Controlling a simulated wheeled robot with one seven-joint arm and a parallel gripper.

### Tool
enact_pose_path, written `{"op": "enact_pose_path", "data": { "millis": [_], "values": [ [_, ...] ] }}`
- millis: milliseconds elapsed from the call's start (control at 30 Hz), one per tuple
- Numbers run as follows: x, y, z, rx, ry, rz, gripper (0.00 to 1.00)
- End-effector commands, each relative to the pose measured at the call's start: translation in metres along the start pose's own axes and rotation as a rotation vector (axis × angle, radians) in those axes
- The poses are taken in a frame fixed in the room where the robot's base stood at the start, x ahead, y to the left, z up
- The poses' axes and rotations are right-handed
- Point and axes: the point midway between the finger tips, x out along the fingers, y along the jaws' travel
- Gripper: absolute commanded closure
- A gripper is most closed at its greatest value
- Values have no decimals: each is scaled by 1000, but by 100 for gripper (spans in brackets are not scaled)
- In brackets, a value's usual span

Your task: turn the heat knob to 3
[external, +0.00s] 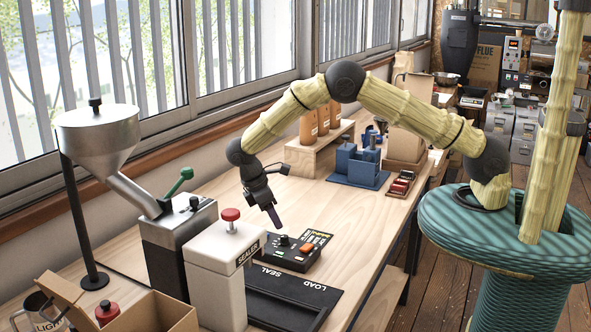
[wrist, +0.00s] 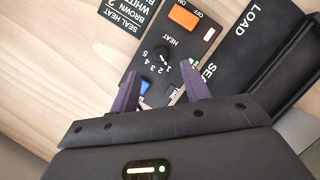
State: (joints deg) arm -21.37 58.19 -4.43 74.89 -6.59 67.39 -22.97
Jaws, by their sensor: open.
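The heat knob (wrist: 161,54) is a small round black knob on a dark control panel (wrist: 196,52), beside the word HEAT and an arc of white numbers. It also shows in the external view (external: 284,240). I cannot tell which number it points at. My gripper (wrist: 159,70) is open and empty, with its two purple fingers apart on either side of the dial area. The knob lies just beyond the fingertips in the wrist view. In the external view my gripper (external: 276,219) hangs tilted above the panel, apart from it.
An orange on/off switch (wrist: 183,17) and a blue part (wrist: 145,87) sit close to the knob. A seal heat card (wrist: 124,14) lies beside the panel. The white sealer (external: 222,270) stands to the left, with a black loading plate (external: 290,295) in front.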

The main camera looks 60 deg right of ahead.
Motion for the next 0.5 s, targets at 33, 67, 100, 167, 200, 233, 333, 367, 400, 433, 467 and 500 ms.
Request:
{"op": "enact_pose_path", "data": {
  "millis": [33,67,100,167,200,233,333,367,400,433,467,500],
  "values": [
    [8,0,2,0,-4,-2,53],
    [13,0,2,0,-5,-2,53],
    [20,0,2,0,-5,-2,53],
    [30,0,2,0,-4,-2,53],
    [37,0,2,0,-5,-2,53],
    [42,0,2,0,-4,-2,53],
    [56,0,1,0,-3,-2,53],
    [59,0,1,0,-3,-1,53],
    [62,0,1,0,-1,-1,53],
    [64,0,1,0,-1,0,53],
    [66,0,1,0,-1,0,53],
    [67,0,1,0,-1,0,53]
  ]
}}
